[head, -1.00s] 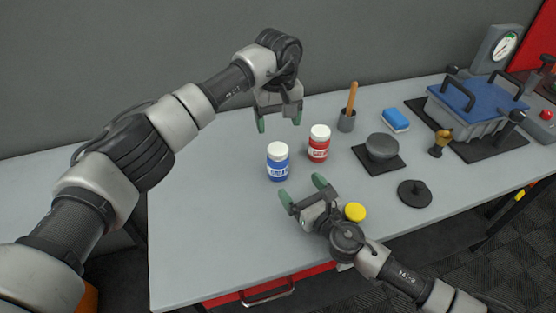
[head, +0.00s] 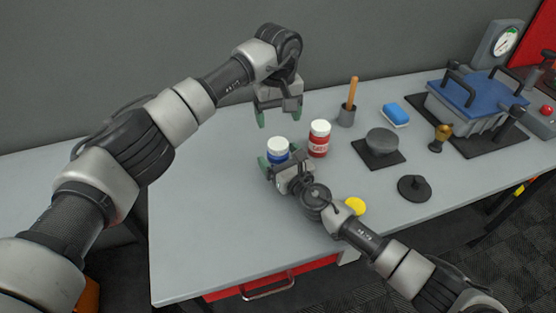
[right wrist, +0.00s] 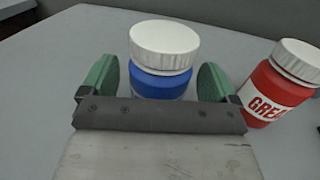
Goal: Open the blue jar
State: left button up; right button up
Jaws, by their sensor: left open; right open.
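The blue jar (head: 278,157) stands upright on the grey table with its white lid (head: 278,144) on. In the right wrist view the blue jar (right wrist: 160,83) is between the two green fingertips of my right gripper (right wrist: 165,82), with small gaps on both sides. In the head view my right gripper (head: 279,160) is open around the jar's body and hides its lower front. My left gripper (head: 280,118) is open and empty, above and behind the jar.
A red grease jar (head: 319,140) with a white lid stands close to the right of the blue jar. A yellow round object (head: 355,206) lies beside my right wrist. A dark pot (head: 381,144), brush holder (head: 347,115) and blue sponge (head: 396,114) are farther right. The table's left side is clear.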

aim_at(278, 143)
grip_shut()
pick_arm(q)
jog(key=shift+f, duration=4)
jog(key=shift+c, duration=0.4)
